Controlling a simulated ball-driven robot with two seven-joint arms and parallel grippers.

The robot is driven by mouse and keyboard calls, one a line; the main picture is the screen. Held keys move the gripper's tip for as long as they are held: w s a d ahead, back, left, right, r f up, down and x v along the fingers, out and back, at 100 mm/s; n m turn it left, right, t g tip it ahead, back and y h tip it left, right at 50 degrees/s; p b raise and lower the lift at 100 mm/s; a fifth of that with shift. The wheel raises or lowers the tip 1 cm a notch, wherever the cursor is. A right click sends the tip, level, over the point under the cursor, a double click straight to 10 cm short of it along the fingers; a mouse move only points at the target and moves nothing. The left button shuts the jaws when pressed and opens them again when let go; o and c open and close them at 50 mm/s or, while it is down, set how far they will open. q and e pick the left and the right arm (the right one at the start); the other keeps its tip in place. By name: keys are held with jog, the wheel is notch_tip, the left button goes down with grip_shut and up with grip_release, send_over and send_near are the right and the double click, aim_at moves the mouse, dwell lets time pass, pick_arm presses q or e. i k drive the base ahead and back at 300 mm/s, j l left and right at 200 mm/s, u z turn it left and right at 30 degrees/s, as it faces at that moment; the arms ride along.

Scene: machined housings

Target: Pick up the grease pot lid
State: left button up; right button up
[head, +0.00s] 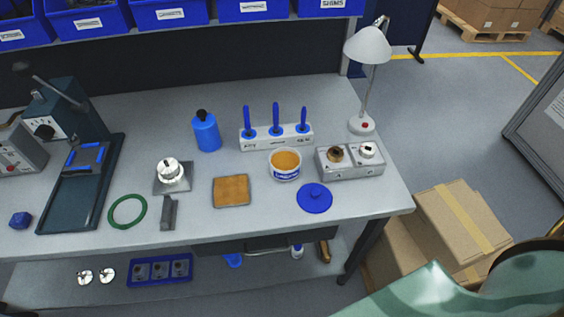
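The grease pot lid (314,199) is a round blue disc with a small knob on top. It lies flat on the grey workbench (232,228), near the front edge toward the right end. The grease pot (285,172) stands open just behind it, a white tub with a blue label and orange-brown grease inside. The lid is apart from the pot. Neither of my grippers shows in the head view.
A fixture block (350,168) with two round parts sits right of the pot. A brown pad (231,191) lies left of the lid. A rack with blue-handled tools (276,136), a blue bottle (206,134) and a lamp (368,46) stand behind. Bench right of the lid is clear.

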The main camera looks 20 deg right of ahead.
aim_at(313, 199)
jog(key=l+z, duration=0.1)
jog(key=z, duration=0.9)
